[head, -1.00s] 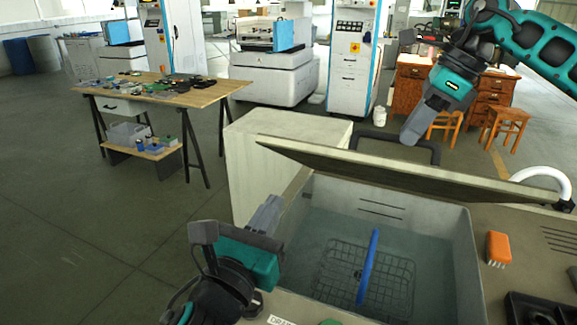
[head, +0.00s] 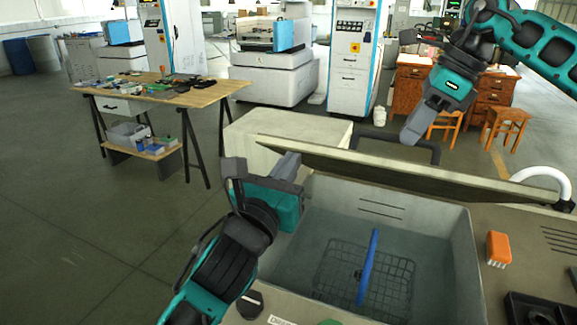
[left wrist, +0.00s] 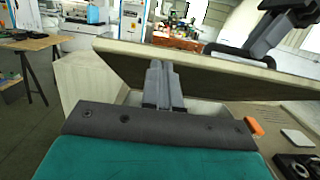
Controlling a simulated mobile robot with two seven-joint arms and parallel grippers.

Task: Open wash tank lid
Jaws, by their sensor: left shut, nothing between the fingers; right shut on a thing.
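The wash tank lid (head: 400,173) stands raised and tilted at the back of the tank (head: 440,215), and its dark handle (head: 436,150) shows behind it. The open tank holds a wire basket (head: 335,268) and a blue bar (head: 369,265). My right gripper (head: 411,138) is shut on the handle at the lid's far side. My left gripper (head: 290,165) is shut and empty above the tank's left rim, near the lid's left end. In the left wrist view its closed fingers (left wrist: 158,72) point at the lid (left wrist: 190,66); I cannot tell if they touch it.
An orange block (head: 498,248) and a black tray (head: 535,308) lie on the deck right of the tank. A white pipe (head: 545,173) curves at the right. A pale cabinet (head: 245,150) stands behind on the left. A workbench (head: 160,90) is further left, with open floor before it.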

